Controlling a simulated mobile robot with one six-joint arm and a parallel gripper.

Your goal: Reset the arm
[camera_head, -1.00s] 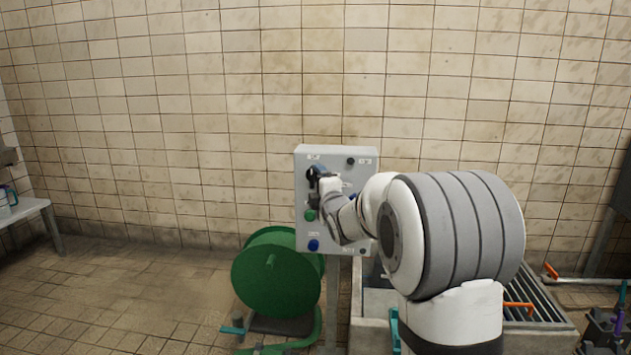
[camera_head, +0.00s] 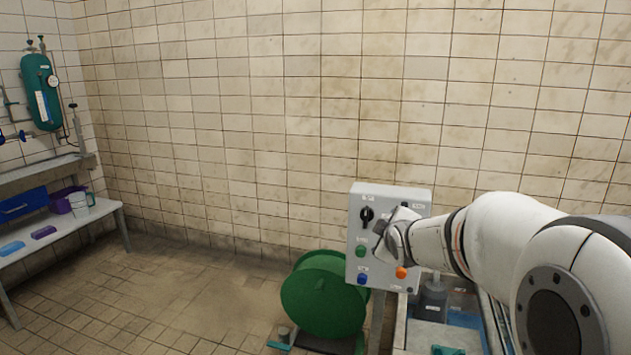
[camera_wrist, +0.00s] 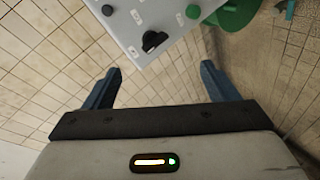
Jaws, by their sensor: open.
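My arm reaches in from the right in the head view, with its white wrist in front of the right part of a grey control box. My gripper (camera_wrist: 160,88) shows in the wrist view with its two blue fingers wide apart and nothing between them. The control box (camera_wrist: 135,15) lies beyond the fingertips there, apart from them. It carries a black rotary knob (camera_wrist: 154,41) and a green button (camera_wrist: 193,11). In the head view the box (camera_head: 390,193) also shows a blue button (camera_head: 362,279) and an orange button (camera_head: 401,272). The fingers are hidden behind the wrist in that view.
A green reel (camera_head: 325,295) stands on the floor left of the box. A sink (camera_head: 400,325) with bottles is below my arm. A bench (camera_head: 85,217) with blue and purple items stands at far left. The floor between bench and reel is clear.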

